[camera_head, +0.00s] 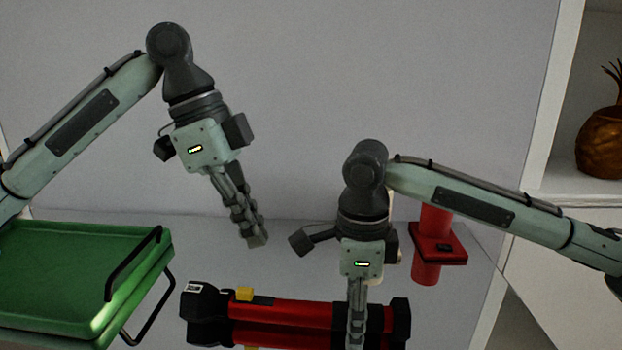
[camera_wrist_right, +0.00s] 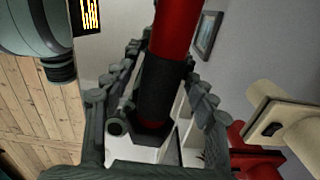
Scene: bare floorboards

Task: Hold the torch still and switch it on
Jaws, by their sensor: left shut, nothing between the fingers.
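The torch (camera_head: 285,312) is a red and black body lying crosswise at the bottom of the head view, black at both ends. A yellow switch (camera_head: 244,294) sits on its upper side near the left end. My right gripper (camera_head: 356,338) comes down over the torch right of its middle. In the right wrist view the torch (camera_wrist_right: 165,85) passes between the right gripper's fingers (camera_wrist_right: 165,75), which close in on both its sides. My left gripper (camera_head: 257,241) is shut and empty, above and apart from the torch, near the switch end. The torch's lower edge is partly cut off.
A green tray (camera_head: 80,270) with a black handle stands at the left. A red post with a square collar (camera_head: 438,244) stands right of my right wrist. A white shelf (camera_head: 590,195) holds a brown pineapple-shaped ornament (camera_head: 603,142). Space between my left gripper and the torch is clear.

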